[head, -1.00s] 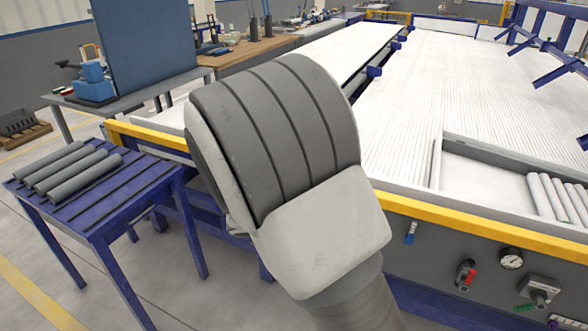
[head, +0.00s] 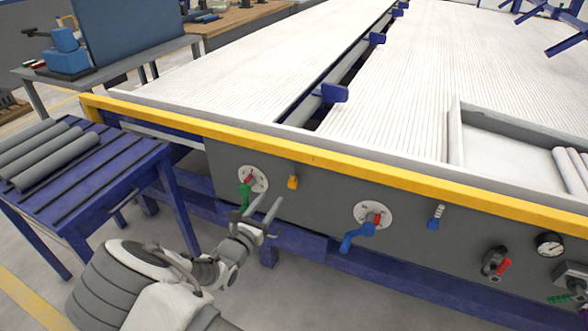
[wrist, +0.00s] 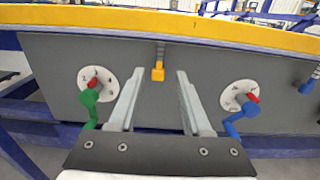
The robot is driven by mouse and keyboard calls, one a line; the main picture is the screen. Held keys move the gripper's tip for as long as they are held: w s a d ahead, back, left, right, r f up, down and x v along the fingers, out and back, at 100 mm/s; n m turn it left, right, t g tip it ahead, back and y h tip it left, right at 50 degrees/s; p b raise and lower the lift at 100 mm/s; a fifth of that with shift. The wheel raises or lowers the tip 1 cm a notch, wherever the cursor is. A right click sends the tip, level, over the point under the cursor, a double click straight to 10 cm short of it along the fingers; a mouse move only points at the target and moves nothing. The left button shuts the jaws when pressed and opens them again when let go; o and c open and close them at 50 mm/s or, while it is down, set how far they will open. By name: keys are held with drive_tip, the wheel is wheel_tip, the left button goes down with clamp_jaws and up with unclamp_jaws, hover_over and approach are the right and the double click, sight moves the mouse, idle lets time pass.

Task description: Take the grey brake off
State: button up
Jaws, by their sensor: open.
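My gripper (head: 265,207) is open and empty in front of the grey panel. In the wrist view its two fingers (wrist: 160,78) point at the panel, with the yellow lever (wrist: 158,73) between them in the picture. A dark grey fitting with a red part (head: 496,262) sits further right on the panel; it may be the grey brake, but I cannot tell for certain. My gripper is well to its left and apart from it. That fitting is not in the wrist view.
A green handle (head: 245,194) and a blue handle (head: 357,236) stick out on round plates. A small blue lever (head: 437,214) and a gauge (head: 549,244) are further right. A yellow rail (head: 330,165) runs above. Grey pipes (head: 56,163) lie on a blue table (head: 108,172).

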sight(292, 170)
drive_tip(key=b+x, duration=0.4)
drive_tip(key=x, duration=1.2)
clamp_jaws()
idle(0.8)
